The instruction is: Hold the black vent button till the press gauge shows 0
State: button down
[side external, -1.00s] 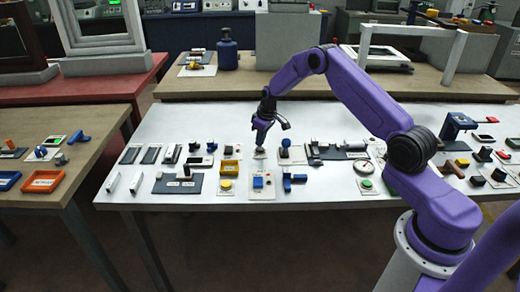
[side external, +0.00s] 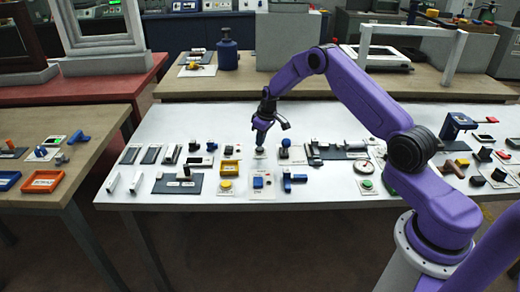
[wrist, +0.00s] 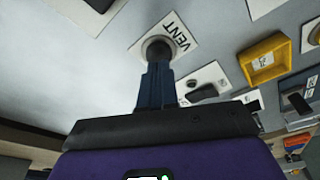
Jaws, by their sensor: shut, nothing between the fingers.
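The black vent button (wrist: 158,48) sits on a white plate marked VENT (wrist: 181,31) in the wrist view. My gripper (wrist: 156,70) is shut and empty, with its fingertips at the button and covering part of it. Contact looks likely, but I cannot tell how far the button is pressed. In the side view my gripper (side external: 260,144) points down over the small vent plate (side external: 260,154). A round white dial (side external: 363,167), apparently the press gauge, lies to the right, in front of my arm. Its reading is too small to make out.
A yellow tray (side external: 229,168) and a white panel with a blue button (side external: 258,184) lie near the gripper. A blue-knobbed control (side external: 285,148) stands just right of it. Many other small parts crowd the white table (side external: 330,194); its front edge is clear.

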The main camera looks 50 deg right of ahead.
aim_at(261, 149)
jog(key=shift+s+f, duration=0.1)
jog(key=shift+f, duration=0.85)
dwell(2.0)
jog(key=shift+r, duration=3.6)
